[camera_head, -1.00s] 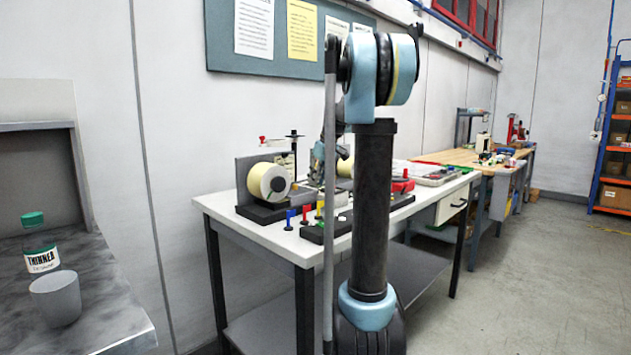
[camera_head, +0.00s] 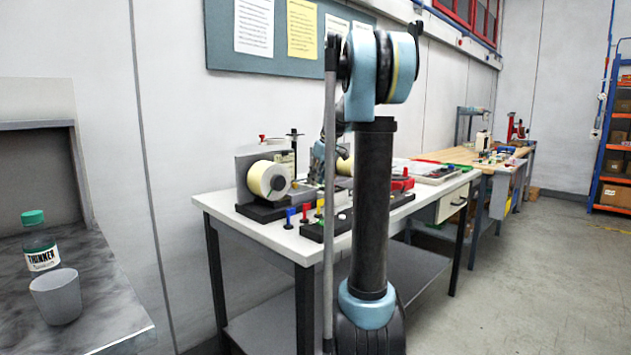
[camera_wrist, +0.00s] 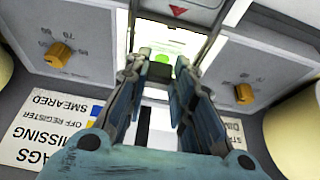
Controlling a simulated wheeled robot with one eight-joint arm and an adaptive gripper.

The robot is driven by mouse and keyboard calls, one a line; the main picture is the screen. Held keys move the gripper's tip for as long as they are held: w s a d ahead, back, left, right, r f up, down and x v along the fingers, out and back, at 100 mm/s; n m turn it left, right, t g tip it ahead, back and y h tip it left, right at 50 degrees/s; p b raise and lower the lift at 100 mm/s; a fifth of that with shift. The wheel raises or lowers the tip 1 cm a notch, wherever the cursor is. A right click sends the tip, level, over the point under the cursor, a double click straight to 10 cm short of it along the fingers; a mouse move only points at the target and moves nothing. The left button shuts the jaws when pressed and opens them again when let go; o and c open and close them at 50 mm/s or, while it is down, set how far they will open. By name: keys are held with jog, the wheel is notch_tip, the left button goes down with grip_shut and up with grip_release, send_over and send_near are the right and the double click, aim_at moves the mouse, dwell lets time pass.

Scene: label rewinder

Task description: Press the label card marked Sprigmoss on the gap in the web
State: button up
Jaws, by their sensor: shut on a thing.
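In the wrist view my gripper (camera_wrist: 160,72) is shut on a small dark piece (camera_wrist: 160,71) between its fingertips, which looks like the grip of a label card. A pale, brightly lit surface with green print (camera_wrist: 168,48) shows just beyond the fingertips. I cannot tell whether it is the card or the web, and no name on it is legible. The gap in the web is not distinguishable. In the head view, the rewinder's large label roll (camera_head: 268,181) stands on the white bench, and my arm hides much of the work area.
Orange knobs (camera_wrist: 57,55) and (camera_wrist: 244,93) on pale housings flank my gripper. A printed sheet (camera_wrist: 50,124) lies at left. Coloured pegs (camera_head: 305,212) stand near the bench's front edge. A bottle (camera_head: 40,245) and a grey cup (camera_head: 57,297) stand on a side counter.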

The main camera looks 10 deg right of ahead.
notch_tip(320, 180, up, 8)
jog(key=shift+r, duration=0.25)
dwell(0.9)
